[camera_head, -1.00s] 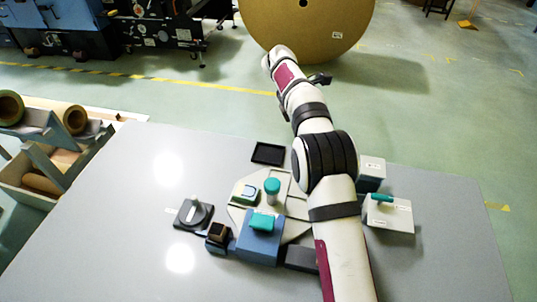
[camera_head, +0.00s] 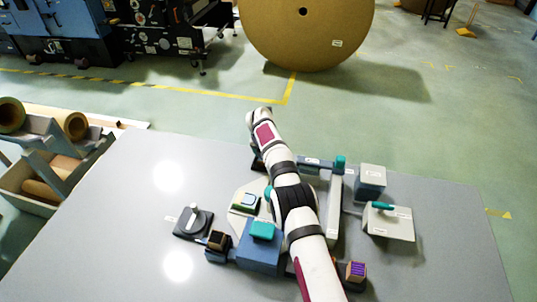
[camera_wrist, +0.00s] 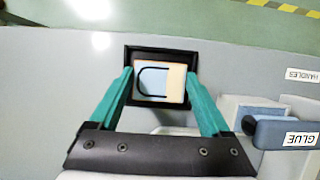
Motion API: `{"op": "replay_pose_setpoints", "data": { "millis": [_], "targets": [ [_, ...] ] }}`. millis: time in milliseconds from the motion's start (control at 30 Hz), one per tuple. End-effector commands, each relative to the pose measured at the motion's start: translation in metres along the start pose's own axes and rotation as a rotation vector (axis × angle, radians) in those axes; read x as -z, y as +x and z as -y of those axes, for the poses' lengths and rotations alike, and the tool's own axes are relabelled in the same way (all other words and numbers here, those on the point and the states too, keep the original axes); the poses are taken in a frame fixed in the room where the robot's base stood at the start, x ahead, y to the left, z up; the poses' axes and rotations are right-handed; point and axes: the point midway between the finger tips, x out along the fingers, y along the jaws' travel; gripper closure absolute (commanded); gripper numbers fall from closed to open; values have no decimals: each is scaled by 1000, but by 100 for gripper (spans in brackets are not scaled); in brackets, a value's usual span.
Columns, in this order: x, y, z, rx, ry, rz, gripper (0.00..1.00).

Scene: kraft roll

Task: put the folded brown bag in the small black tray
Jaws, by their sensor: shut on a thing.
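The small black tray (camera_wrist: 160,51) lies straight below my gripper in the wrist view. In the head view only a dark part of it (camera_head: 257,163) shows beside my arm. The folded bag (camera_wrist: 178,84) looks pale blue and tan, with a dark U-shaped handle loop. It lies between my teal fingertips (camera_wrist: 160,76) and inside the tray's outline. My gripper is shut on it. Whether the bag touches the tray floor cannot be told.
A blue box with a teal top (camera_head: 260,250), a dark dial device (camera_head: 193,222) and a small green-topped box (camera_head: 245,202) stand left of my arm. A blue-grey bar labelled GLUE (camera_wrist: 285,133) is close to my gripper's right. The left tabletop is clear.

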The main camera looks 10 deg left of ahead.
Motion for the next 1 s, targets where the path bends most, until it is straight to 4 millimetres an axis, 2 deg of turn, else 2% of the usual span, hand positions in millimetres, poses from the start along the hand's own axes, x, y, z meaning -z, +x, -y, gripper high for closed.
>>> {"op": "replay_pose_setpoints", "data": {
  "millis": [267, 300, 367, 600, 767, 867, 1000],
  "targets": [
    [0, 1, 0, -1, 1, 2, 80],
    [0, 1, 0, -1, 1, 3, 12],
    [0, 1, 0, -1, 1, 2, 1],
    [-1, 0, 0, -1, 1, 2, 0],
    [-3, -14, -1, 0, 1, 3, 0],
    [-2, -32, 0, 0, 1, 2, 0],
    [-2, -72, 0, -2, 1, 5, 0]
  ]
}}
